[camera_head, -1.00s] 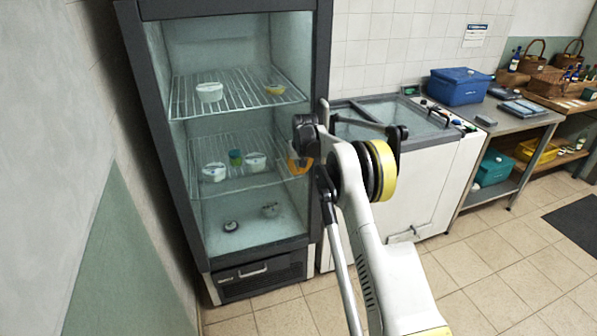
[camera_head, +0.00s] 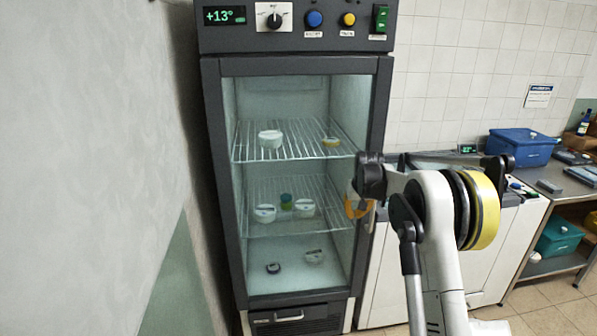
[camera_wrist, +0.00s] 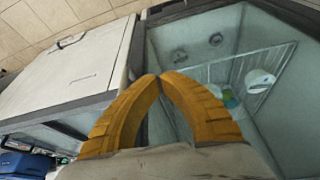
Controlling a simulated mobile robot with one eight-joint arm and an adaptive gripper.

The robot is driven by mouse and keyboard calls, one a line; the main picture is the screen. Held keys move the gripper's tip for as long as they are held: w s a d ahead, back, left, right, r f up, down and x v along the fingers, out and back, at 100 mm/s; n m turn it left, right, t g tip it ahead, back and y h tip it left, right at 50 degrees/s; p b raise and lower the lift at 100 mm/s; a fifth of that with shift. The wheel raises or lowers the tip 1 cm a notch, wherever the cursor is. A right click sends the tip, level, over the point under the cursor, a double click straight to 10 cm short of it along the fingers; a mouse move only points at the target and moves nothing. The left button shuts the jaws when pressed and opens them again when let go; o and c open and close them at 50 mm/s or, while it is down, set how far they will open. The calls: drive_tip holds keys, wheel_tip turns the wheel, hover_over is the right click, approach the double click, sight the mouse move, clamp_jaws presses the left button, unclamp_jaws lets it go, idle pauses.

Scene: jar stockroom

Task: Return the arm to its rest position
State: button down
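My gripper (camera_head: 357,205) is at the right edge of the upright fridge (camera_head: 212,170) in the head view, partly hidden behind my arm. In the wrist view its two orange fingers (camera_wrist: 159,78) meet at the tips, with nothing seen between them. My arm is raised and bent, in front of the fridge's right side and the white chest unit.
The fridge holds several white tubs, such as one on the upper shelf (camera_head: 270,138). Its panel shows +13°. A white chest unit (camera_head: 395,275) stands right of it, then a table with a blue box (camera_head: 520,148). A wall is close on the left.

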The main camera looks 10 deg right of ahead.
drive_tip(key=s+a+r+t, duration=0.1)
drive_tip(key=s+a+r, duration=0.4)
drive_tip(key=s+r, duration=0.4)
drive_tip(key=s+a+r, duration=0.4)
drive_tip(key=s+r, duration=0.3)
drive_tip(key=s, duration=0.4)
drive_tip(key=s+a+f+t+b, duration=0.1)
drive_tip(key=s+a+f, duration=0.1)
drive_tip(key=s, duration=1.1)
drive_tip(key=s+a+f+n, duration=0.1)
drive_tip(key=s+a+f, duration=0.2)
drive_tip(key=s, duration=1)
drive_tip(key=shift+a+f+n+t+y+b, duration=0.2)
drive_tip(key=shift+a+n+t+y+b, duration=0.15)
drive_tip(key=shift+a, duration=0.25)
